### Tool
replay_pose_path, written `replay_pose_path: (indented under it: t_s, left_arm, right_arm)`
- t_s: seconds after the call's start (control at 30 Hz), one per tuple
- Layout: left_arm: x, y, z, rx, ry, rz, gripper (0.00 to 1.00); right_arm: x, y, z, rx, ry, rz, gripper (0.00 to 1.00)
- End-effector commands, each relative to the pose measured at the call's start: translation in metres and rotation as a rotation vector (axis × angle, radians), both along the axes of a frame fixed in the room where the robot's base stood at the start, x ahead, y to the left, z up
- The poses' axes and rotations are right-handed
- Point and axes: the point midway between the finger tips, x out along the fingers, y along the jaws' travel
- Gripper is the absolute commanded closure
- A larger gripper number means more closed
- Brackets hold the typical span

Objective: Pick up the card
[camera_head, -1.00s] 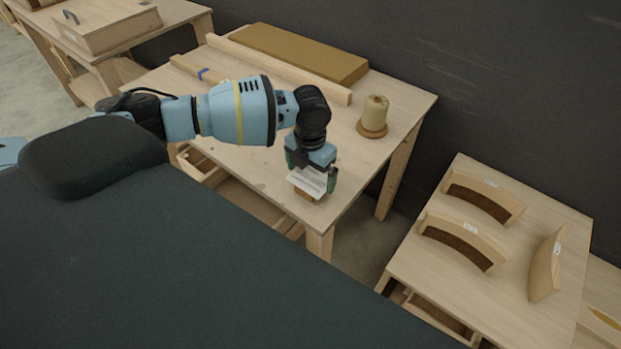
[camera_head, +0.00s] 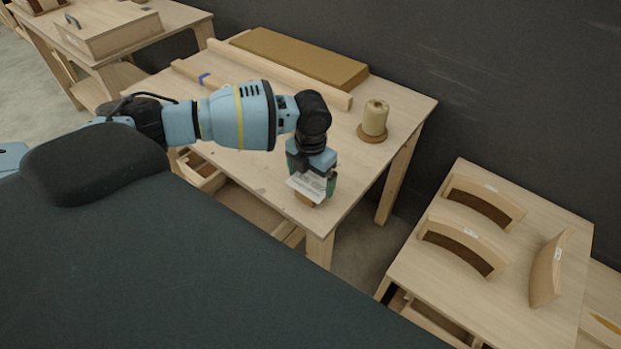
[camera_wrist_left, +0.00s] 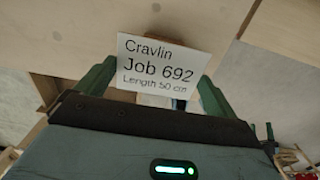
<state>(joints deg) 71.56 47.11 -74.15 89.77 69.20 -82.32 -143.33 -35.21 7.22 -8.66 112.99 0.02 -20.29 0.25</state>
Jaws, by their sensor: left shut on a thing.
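A white card (camera_head: 307,186) with dark print is at my left gripper (camera_head: 313,181), near the front right corner of the table. In the left wrist view the card (camera_wrist_left: 160,66) reads "Cravlin Job 692 Length 50 cm" and sits between the two green fingers of the left gripper (camera_wrist_left: 150,85). The gripper is shut on it. A small brown wooden block (camera_head: 304,199) shows just below the card in the head view; whether they touch is hard to tell. My right gripper is in neither view.
The wooden table (camera_head: 385,95) holds a spool of cord (camera_head: 374,118), a long wooden strip (camera_head: 290,76) and a brown slab (camera_head: 300,57) at the back. A lower table (camera_head: 440,265) at right bears several curved wooden pieces (camera_head: 465,246). A dark wall stands behind.

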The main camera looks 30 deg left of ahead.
Motion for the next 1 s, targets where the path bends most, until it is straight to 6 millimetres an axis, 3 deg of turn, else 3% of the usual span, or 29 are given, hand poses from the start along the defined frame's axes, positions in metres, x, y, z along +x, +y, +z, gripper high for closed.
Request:
replay_pose_path:
  t_s: [0.3,0.8,1.0]
  left_arm:
    - [0.001,0.000,0.040,0.000,-0.004,-0.002,0.27]
    - [-0.090,-0.079,0.049,-0.002,-0.002,-0.007,0.27]
    - [-0.111,-0.098,0.051,-0.001,-0.002,-0.004,0.27]
  right_arm:
    - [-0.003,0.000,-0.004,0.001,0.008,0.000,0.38]
    - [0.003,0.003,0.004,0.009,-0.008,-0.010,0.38]
    - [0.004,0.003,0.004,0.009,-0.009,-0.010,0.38]
